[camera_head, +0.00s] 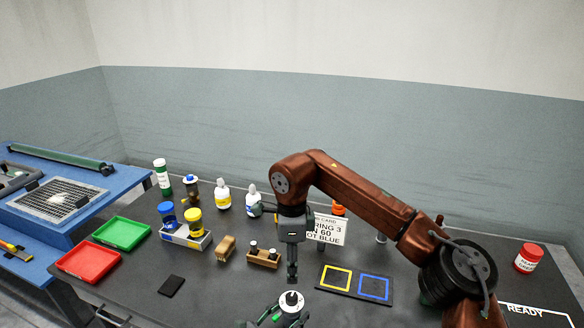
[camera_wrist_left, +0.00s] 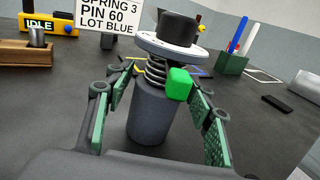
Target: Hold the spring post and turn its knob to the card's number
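The spring post shows in the left wrist view as a grey cylinder (camera_wrist_left: 150,108) with a coil spring, a white dial (camera_wrist_left: 170,48) and a black knob (camera_wrist_left: 178,28). A green block (camera_wrist_left: 179,84) sits at its side. In the head view its dial (camera_head: 291,301) is at the bottom. My left gripper (camera_wrist_left: 160,125) has its green fingers either side of the post, with gaps visible. My right gripper (camera_head: 292,277) points down above the knob; its fingers look edge-on, so their opening is unclear.
A mat with yellow and blue squares (camera_head: 320,287) lies right of the post. Red (camera_head: 87,263) and green (camera_head: 122,233) trays are far left. A red-lidded jar (camera_head: 528,259) is right.

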